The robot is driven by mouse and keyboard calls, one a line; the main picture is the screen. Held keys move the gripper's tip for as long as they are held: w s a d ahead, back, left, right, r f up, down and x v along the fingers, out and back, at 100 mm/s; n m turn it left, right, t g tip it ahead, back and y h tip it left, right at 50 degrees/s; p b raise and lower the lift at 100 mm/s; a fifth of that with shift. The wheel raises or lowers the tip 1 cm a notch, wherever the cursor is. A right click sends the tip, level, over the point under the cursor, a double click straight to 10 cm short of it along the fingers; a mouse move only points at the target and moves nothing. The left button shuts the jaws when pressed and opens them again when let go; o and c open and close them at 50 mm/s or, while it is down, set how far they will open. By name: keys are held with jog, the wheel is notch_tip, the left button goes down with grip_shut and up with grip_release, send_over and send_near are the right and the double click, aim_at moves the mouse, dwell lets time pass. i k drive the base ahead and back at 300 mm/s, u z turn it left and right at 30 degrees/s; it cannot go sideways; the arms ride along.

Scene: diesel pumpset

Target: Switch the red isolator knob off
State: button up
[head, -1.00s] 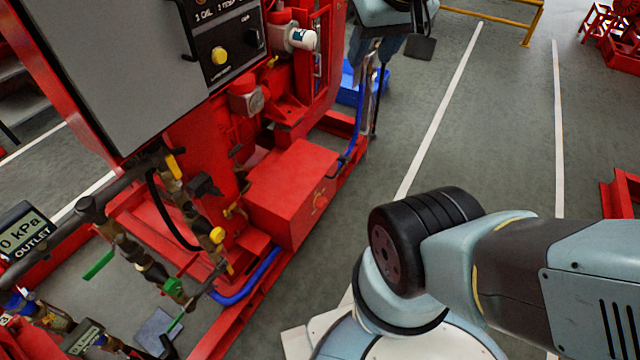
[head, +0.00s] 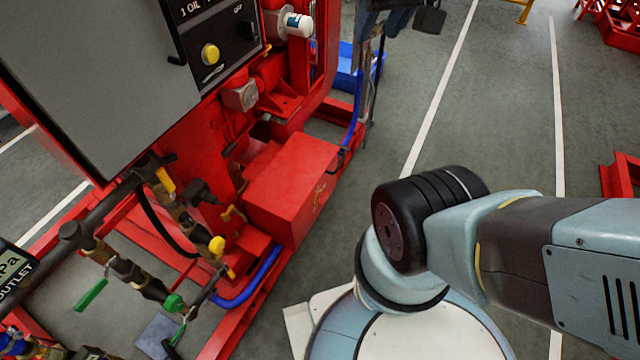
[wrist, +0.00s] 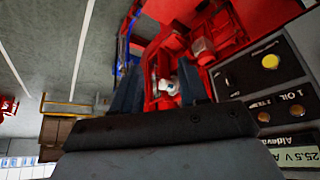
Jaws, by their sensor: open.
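A small red knob-like shape (head: 318,190) shows on the face of a red box (head: 285,185) low on the pumpset in the head view. It is red on red, so I cannot be sure that it is the isolator knob or read its position. My gripper (wrist: 158,82) is open in the wrist view, with dark fingers apart and red machine parts visible beyond them. In the head view, the end of my arm is partly cut off at the top edge, well above and right of the red box.
A control panel with a yellow knob (head: 210,54) and a black switch stands above the box; the yellow knob also shows in the wrist view (wrist: 270,62). Pipes with valves (head: 130,275) fill the lower left. A blue bin (head: 347,75) lies behind.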

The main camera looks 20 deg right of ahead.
aim_at(321, 198)
jog(key=u, duration=0.7)
jog(key=k, duration=1.55)
jog(key=z, duration=0.5)
jog(key=i, duration=1)
jog(key=u, duration=0.1)
